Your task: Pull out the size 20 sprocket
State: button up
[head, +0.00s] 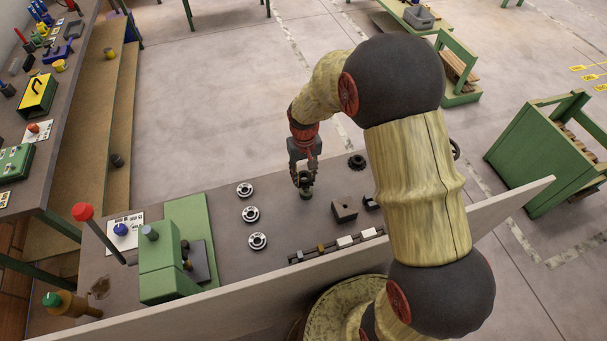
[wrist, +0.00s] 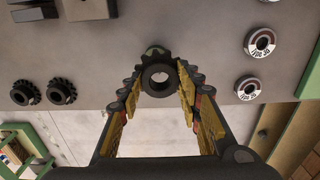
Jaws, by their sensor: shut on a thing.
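My gripper (head: 305,177) points down over the grey table. In the wrist view my gripper (wrist: 158,84) has its two yellow-padded fingers on either side of a dark ring-shaped part (wrist: 158,77), probably a sprocket, and is shut on it. That dark part also shows below the fingers in the head view (head: 306,192). I cannot read a size on it, nor tell whether it touches the table. Two more dark toothed sprockets lie apart at the left of the wrist view, one at the edge (wrist: 25,92) and one beside it (wrist: 60,91). One sprocket (head: 357,161) shows in the head view.
Three pale labelled rings lie left of my gripper: back (head: 245,189), middle (head: 251,214) and front (head: 257,241). A dark block (head: 344,209) stands to the right. A green machine (head: 168,262) is at the left, and a pale panel (head: 480,213) runs along the front.

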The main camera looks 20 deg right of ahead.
dwell(0.3)
notch_tip(320, 180, up, 8)
jog(key=p, duration=0.5)
dwell(0.5)
jog(key=shift+f, duration=0.1)
